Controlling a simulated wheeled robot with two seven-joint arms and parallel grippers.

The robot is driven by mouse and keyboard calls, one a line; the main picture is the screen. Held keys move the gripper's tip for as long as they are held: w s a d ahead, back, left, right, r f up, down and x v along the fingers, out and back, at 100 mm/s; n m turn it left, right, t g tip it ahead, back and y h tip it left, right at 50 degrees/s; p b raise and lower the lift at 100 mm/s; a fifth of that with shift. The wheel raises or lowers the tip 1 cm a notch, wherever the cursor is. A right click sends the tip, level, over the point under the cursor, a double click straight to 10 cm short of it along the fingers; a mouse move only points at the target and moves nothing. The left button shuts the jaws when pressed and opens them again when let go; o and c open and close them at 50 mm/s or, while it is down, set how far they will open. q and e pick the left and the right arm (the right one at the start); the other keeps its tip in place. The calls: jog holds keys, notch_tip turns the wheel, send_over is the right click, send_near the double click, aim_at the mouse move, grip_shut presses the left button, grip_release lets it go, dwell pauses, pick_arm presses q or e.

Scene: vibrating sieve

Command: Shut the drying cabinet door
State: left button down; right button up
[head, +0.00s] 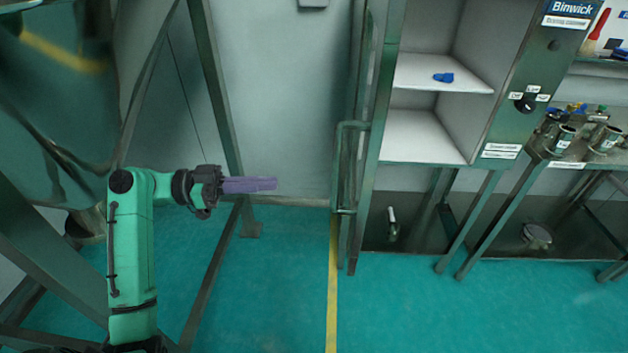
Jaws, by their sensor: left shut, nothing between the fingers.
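The drying cabinet (512,110) stands at the upper right with its inside and two white shelves showing. Its door (376,110) stands open, seen almost edge-on at the cabinet's left side. A metal bar handle (338,170) sticks out on the door's left face. My left gripper (275,183) is left of the handle, pointing right at it, with a visible gap between them. Its purple fingers are shut together and hold nothing. My right gripper is not in view.
A small blue object (443,77) lies on the upper shelf. A bench with metal cups (562,138) stands at the right. Green frame legs (215,95) rise behind and left of my left arm. The green floor (280,290) is clear below the gripper.

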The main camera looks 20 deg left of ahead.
pick_arm(q)
jog(key=p+x, duration=0.4)
jog(key=x, duration=0.6)
jog(key=shift+s, duration=0.35)
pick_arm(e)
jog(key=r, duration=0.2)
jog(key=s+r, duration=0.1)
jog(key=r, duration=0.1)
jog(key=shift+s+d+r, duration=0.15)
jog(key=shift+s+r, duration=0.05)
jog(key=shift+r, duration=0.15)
pick_arm(q)
jog(key=shift+d+r, duration=0.15)
